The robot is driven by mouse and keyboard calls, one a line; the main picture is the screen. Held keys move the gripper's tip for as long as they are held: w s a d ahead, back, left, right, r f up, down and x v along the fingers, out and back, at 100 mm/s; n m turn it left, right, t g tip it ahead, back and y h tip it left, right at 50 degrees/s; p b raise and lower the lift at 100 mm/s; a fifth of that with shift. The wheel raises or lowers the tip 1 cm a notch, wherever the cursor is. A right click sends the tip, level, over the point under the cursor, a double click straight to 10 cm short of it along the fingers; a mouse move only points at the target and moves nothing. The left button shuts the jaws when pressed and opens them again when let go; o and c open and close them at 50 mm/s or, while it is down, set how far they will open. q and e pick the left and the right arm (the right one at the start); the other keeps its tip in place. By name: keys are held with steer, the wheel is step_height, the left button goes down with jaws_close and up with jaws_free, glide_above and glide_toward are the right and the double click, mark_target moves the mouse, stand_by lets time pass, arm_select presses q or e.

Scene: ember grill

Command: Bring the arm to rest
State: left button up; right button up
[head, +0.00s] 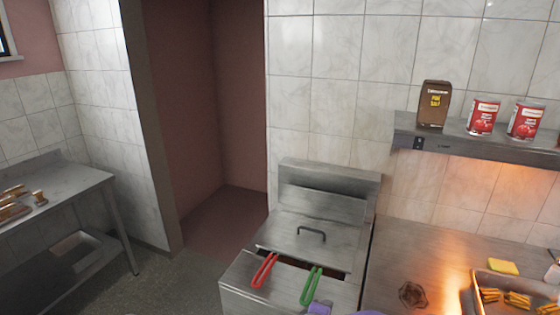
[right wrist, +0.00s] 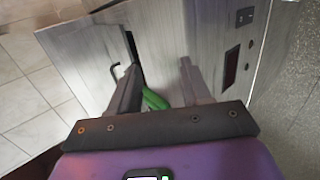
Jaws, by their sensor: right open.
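My right gripper (right wrist: 160,68) is open in the right wrist view, its two grey fingers apart and pointing at the steel fryer (right wrist: 85,60). The fryer's green basket handle (right wrist: 155,100) shows between the fingers, close to the left one; I cannot tell whether it touches. In the head view, the green handle (head: 311,286) and a red handle (head: 265,270) stick out over the front of the fryer (head: 250,284). Purple parts of my own arm (head: 319,308) show at the bottom edge, just below the green handle. My left gripper is not in view.
A hot-lit steel counter (head: 400,260) right of the fryer holds a tray (head: 480,300) of food and a yellow sponge-like block (head: 503,267). A shelf (head: 450,137) above carries cans and a brown box. A steel table (head: 75,185) stands left; open floor lies between.

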steer(key=s+a+f+m+g+y+b, duration=0.1)
steer(key=s+f+m+g+y+b, duration=0.3)
steer(key=s+f, duration=0.9)
steer(key=s+a+f+m+g+y+b, duration=0.1)
steer(key=s+f+m+g+y+b, duration=0.3)
steer(key=s+f+m, duration=0.7)
steer(key=shift+s+a+f+m+g+y, duration=0.4)
steer(key=shift+s+f, duration=1.35)
steer(key=shift+f, duration=2.85)
steer(key=shift+d, duration=0.15)
